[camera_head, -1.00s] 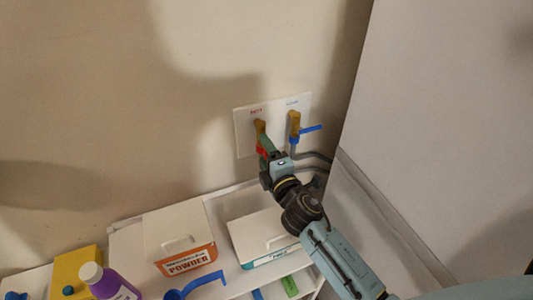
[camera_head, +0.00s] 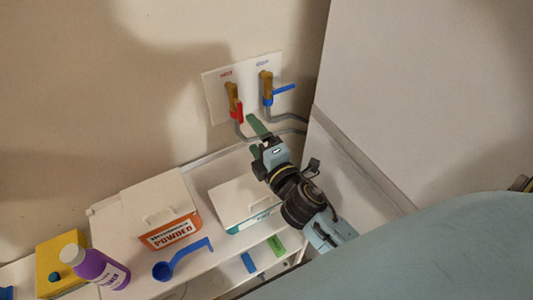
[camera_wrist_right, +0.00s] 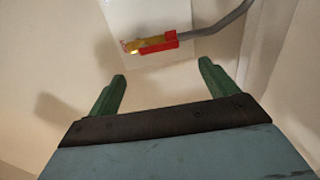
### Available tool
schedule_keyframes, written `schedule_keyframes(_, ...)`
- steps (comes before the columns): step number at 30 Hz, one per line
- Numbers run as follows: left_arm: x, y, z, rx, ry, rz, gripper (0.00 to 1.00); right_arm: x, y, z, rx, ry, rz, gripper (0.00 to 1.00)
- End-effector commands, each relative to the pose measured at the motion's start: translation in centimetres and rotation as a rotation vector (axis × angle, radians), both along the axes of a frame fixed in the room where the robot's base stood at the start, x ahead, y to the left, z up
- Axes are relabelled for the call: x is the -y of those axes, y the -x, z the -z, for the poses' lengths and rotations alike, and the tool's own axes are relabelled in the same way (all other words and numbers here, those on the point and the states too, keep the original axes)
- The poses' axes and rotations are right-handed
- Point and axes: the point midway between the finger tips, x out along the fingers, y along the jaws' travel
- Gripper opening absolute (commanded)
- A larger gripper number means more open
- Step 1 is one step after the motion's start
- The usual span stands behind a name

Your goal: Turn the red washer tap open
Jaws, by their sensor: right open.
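The red washer tap sits on the left of a white wall plate (camera_head: 215,100). Its brass body (camera_head: 231,91) carries a red handle (camera_head: 238,111) that points down, in line with the body and the grey hose. In the right wrist view the red handle (camera_wrist_right: 158,40) lies along the yellowish tap body, beyond the fingertips. My right gripper (camera_head: 256,137) is open and empty, below and right of the red handle, apart from it. Its green fingers (camera_wrist_right: 162,72) show spread in the wrist view. My left gripper is not in view.
The blue-handled tap (camera_head: 266,86) is close on the right, its blue lever sticking out right. Grey hoses (camera_head: 285,117) curve right below the plate. A shelf below holds a powder box (camera_head: 160,214), a white box (camera_head: 240,203), a blue scoop (camera_head: 180,261) and a purple bottle (camera_head: 102,270).

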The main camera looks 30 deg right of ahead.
Motion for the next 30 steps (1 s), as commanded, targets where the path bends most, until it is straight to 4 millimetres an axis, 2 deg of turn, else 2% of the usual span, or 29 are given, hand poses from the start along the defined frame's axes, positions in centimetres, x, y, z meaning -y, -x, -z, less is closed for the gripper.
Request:
schedule_keyframes(3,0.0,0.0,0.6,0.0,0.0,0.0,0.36,0.1,2.3,0.2,-0.002,0.0,0.0,0.85)
schedule_keyframes(10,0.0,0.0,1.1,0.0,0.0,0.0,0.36,0.1,4.8,0.1,0.0,0.0,0.0,0.85)
schedule_keyframes(30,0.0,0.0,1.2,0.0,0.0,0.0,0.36,0.3,5.3,0.0,-0.003,-0.006,0.005,0.85)
